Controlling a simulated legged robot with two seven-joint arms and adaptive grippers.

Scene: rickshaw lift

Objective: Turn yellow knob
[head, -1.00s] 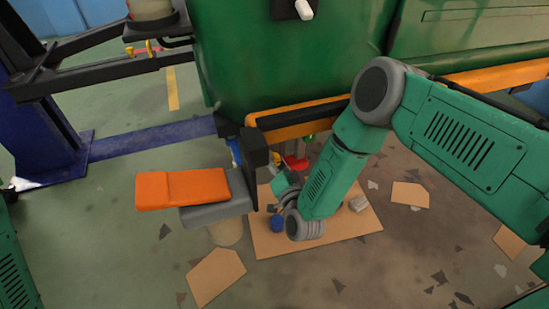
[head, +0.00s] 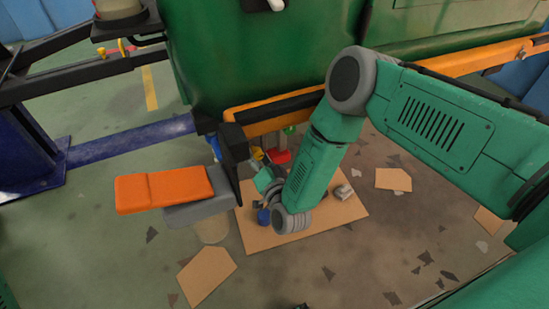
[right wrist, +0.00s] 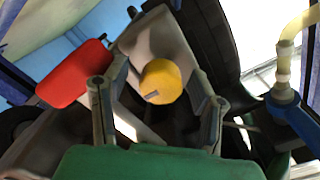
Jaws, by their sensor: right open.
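The yellow knob (right wrist: 161,82) shows in the right wrist view, on a grey mount, with a small dark notch on its face. My right gripper (right wrist: 158,92) is open, with one finger on either side of the knob. No contact between fingers and knob is visible, and I cannot tell the exact depth between them. In the head view my right gripper (head: 266,183) is small and partly hidden by my arm, below the orange seat-side rail of the green vehicle (head: 260,60). My left gripper is out of view.
A red part (right wrist: 75,74) lies left of the knob, and a blue fitting with a pale hose (right wrist: 290,112) lies right. In the head view an orange pad (head: 165,189) juts out left of my arm. Cardboard (head: 330,215) lies on the floor below.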

